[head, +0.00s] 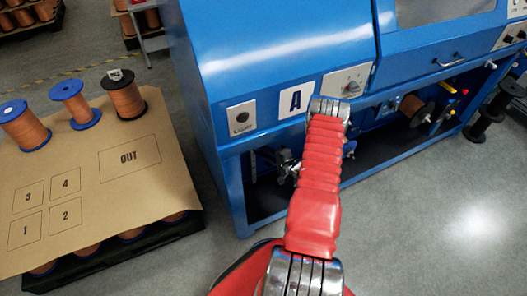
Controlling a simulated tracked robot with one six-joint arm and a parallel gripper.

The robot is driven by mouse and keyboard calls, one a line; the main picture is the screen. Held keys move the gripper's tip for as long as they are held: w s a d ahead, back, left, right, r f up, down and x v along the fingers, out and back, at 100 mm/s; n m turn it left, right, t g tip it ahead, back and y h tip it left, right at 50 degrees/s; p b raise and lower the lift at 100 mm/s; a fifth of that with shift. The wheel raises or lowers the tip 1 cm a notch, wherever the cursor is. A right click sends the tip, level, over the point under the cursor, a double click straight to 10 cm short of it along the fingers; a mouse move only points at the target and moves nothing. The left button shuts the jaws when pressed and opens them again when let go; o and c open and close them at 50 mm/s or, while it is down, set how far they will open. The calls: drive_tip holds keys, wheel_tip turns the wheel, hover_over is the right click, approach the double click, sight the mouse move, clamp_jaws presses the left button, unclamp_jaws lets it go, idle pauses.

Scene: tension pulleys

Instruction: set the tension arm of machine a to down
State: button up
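Machine A (270,75) is a large blue cabinet with a white "A" label (294,99) on its front, filling the upper middle. A panel with a switch (348,84) sits right of the label. My red-sleeved arm reaches up in front of the cabinet and covers part of its lower opening. Small silvery parts (288,166) show just left of the sleeve; I cannot tell whether they are my gripper or machine parts. I cannot make out my gripper's fingers. The tension arm and its position cannot be made out clearly.
In the blue frame's opening to the right are a copper spool (412,106) and small yellow and red knobs (451,90). Black spools (495,110) stand at far right. A brown board (90,190) with several spools and numbered squares lies left. Grey floor (440,200) is clear at lower right.

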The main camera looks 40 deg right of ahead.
drive_tip(key=shift+c, duration=0.4)
clamp_jaws()
drive_tip(key=shift+f, duration=0.1)
idle(0.8)
